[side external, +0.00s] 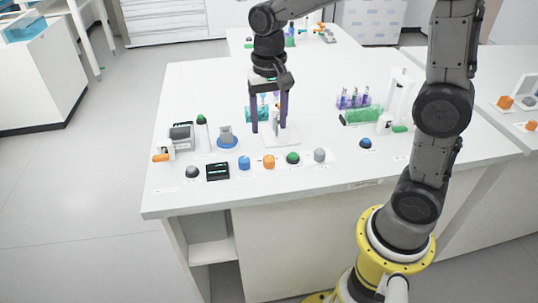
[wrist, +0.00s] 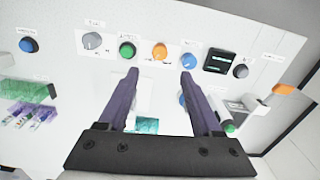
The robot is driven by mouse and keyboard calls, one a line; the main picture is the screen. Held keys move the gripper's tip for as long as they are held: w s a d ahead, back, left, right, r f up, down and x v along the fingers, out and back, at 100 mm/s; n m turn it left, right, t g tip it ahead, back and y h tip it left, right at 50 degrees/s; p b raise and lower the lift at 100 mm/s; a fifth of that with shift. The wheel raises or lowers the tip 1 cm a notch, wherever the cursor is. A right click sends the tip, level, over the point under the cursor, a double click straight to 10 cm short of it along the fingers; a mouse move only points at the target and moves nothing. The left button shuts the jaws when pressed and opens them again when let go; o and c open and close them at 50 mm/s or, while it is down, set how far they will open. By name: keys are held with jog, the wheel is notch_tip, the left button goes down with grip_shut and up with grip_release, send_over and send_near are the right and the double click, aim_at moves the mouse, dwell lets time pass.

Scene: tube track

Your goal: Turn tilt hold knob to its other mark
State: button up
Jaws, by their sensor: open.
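A row of knobs lies along the table's front edge: blue (side external: 244,162), orange (side external: 269,161), green (side external: 293,158) and grey (side external: 319,155), with another blue knob (side external: 365,143) farther right. Their labels are too small to read, so I cannot tell which is the tilt hold knob. The wrist view also shows the orange knob (wrist: 160,51), green knob (wrist: 127,48), and grey knob with a pointer mark (wrist: 92,40). My gripper (side external: 268,129) is open and empty, pointing down behind the row. In the wrist view, my gripper's fingertips (wrist: 159,72) straddle the orange knob's direction, apart from it.
A black display box (side external: 217,171) and a dark grey knob (side external: 192,171) sit at the left. A white stand (side external: 280,138) is close to my fingers.

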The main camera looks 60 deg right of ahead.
aim_at(269, 158)
notch_tip(269, 158, down, 11)
jog(key=shift+r, duration=0.1)
dwell(0.4)
grip_shut()
